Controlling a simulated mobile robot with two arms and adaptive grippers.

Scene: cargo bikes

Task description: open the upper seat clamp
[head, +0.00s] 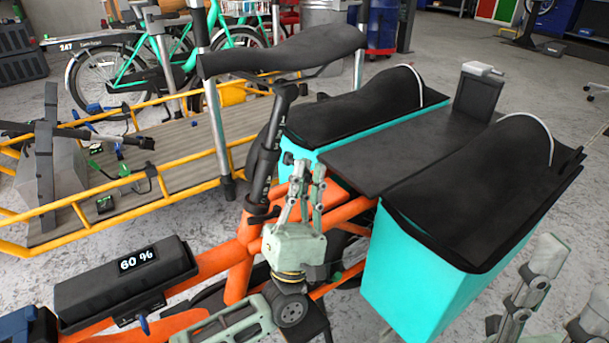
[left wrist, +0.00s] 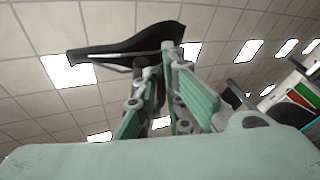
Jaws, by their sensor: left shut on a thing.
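The black saddle (head: 283,50) sits on a dark seat post that runs down into the orange bike frame (head: 240,262). The upper seat clamp (head: 287,158) is a small dark piece on the post, mostly hidden by my fingers. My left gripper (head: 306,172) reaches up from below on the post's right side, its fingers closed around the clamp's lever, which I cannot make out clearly. In the left wrist view, the left gripper (left wrist: 157,75) has its fingertips beside the post under the saddle (left wrist: 130,42). My right gripper (head: 572,285) is at the lower right, fingers apart, partly cut off.
Turquoise cargo boxes with black covers (head: 470,190) stand close to the right of the left gripper. A battery (head: 125,280) marked 60 % is on the frame at lower left. A yellow-railed cargo bed (head: 110,185) lies behind. Grey floor (head: 550,85) is open at upper right.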

